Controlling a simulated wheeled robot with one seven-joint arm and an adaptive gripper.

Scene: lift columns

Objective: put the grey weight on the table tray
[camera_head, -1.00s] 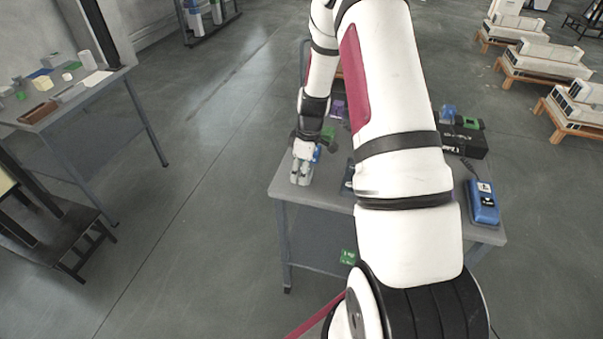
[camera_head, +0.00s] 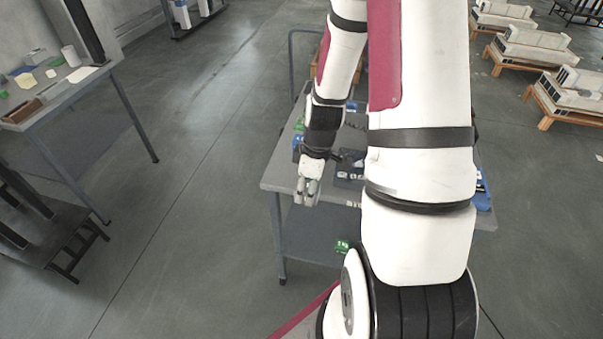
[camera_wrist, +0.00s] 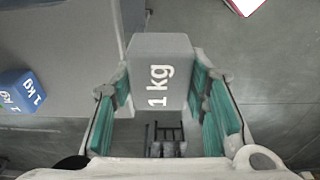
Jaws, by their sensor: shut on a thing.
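The grey weight (camera_wrist: 160,72), a block marked "1 kg", sits between the green-lined fingers of my gripper (camera_wrist: 161,90) in the wrist view. My gripper is shut on it. In the head view my gripper (camera_head: 307,196) points down by the front left edge of a grey table (camera_head: 278,176). The weight is hard to tell from the fingers there. In the wrist view the table top (camera_wrist: 60,45) lies to the left of the weight, with floor on the right. I cannot single out a separate tray; the table has a lower shelf (camera_head: 310,238).
A blue 1 kg weight (camera_wrist: 20,92) stands on the table near its edge. A green thing (camera_head: 342,246) is low under the table top. A second table (camera_head: 70,88) with small items stands at left, beyond open floor. My arm hides much of the near table.

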